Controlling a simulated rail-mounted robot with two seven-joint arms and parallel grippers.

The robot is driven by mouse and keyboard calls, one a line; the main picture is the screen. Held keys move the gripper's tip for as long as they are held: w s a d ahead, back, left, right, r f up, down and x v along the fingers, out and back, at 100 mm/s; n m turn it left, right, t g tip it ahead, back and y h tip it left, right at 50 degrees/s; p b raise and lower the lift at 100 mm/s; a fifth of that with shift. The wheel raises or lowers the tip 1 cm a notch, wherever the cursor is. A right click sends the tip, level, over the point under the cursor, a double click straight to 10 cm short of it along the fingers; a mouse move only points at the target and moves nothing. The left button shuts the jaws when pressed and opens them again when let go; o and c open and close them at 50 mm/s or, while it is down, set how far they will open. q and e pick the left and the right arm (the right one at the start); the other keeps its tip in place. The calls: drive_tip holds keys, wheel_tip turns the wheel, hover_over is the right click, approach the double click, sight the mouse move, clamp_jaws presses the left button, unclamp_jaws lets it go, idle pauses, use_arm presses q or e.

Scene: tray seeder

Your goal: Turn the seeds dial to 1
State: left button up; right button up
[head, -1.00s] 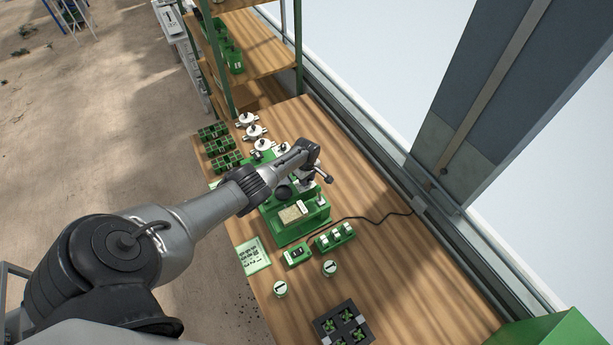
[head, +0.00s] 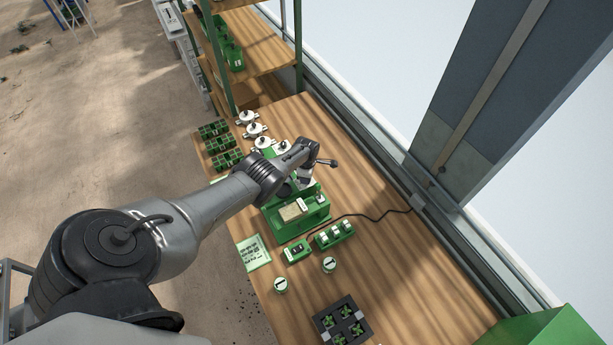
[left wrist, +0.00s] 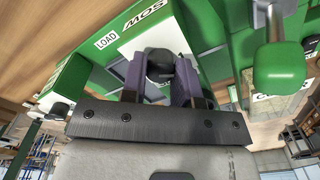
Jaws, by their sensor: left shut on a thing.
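The green tray seeder (head: 289,232) stands on the wooden bench, partly hidden by my left arm in the head view. In the left wrist view my left gripper (left wrist: 161,72) is shut on a dark round knob (left wrist: 159,62) in front of a white panel (left wrist: 150,36) with partly cut-off lettering. The knob's pointer and number marks cannot be read, and neither can its setting. A "LOAD" label (left wrist: 106,40) is beside the panel. A green-ended lever (left wrist: 279,62) is close on the right of the gripper. My right gripper is not in view.
A small green switch box (head: 296,251), another green unit (head: 334,236) and a printed card (head: 253,253) lie in front of the seeder. Two round tubs (head: 280,285) and a black tray (head: 342,322) stand nearer. Green cell trays (head: 222,150) are behind. A cable crosses the right side.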

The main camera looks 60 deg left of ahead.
use_arm(q)
drive_tip(key=shift+r, duration=0.1)
idle(0.4)
drive_tip(key=o, duration=0.9)
drive_tip(key=shift+o, duration=0.2)
